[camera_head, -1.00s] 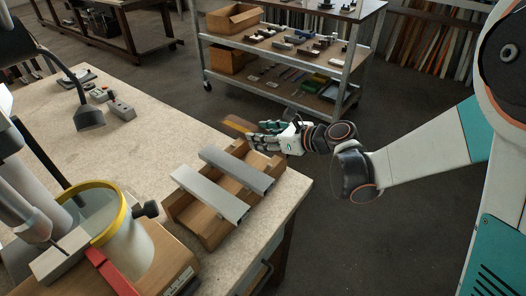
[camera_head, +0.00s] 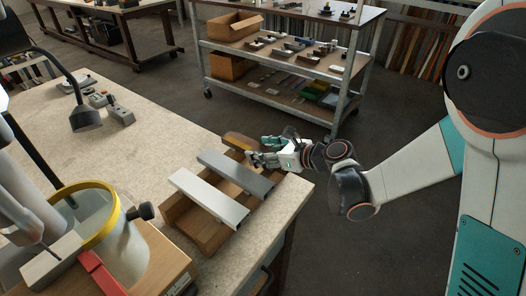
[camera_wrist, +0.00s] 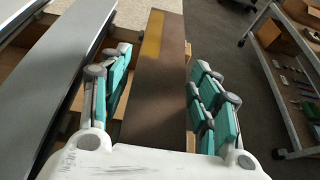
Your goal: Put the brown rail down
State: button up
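The brown rail (camera_head: 234,139), with a yellowish band near its far end, lies at the far side of the wooden rack (camera_head: 206,238), seemingly resting on it. In the wrist view the brown rail (camera_wrist: 154,95) runs between the teal finger pads. My gripper (camera_head: 268,149) is at the rack's right far corner, around the rail's near end. In the wrist view my gripper (camera_wrist: 162,95) is open, with a gap showing at the left pad; the right pad is close to the rail's edge. The rail's underside is hidden.
A grey rail (camera_head: 236,174) and a lighter silver rail (camera_head: 208,198) lie side by side on the rack. The workbench (camera_head: 150,140) is clear to the rack's left. A magnifier lamp with a yellow ring (camera_head: 117,212) stands at front left. A shelf cart (camera_head: 280,70) stands behind.

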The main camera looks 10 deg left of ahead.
dwell(0.4)
jog(key=p+v, duration=0.4)
jog(key=v, duration=0.9)
jog(key=shift+d+r+p, duration=0.2)
jog(key=shift+d+p, duration=0.1)
jog(key=shift+s, duration=0.15)
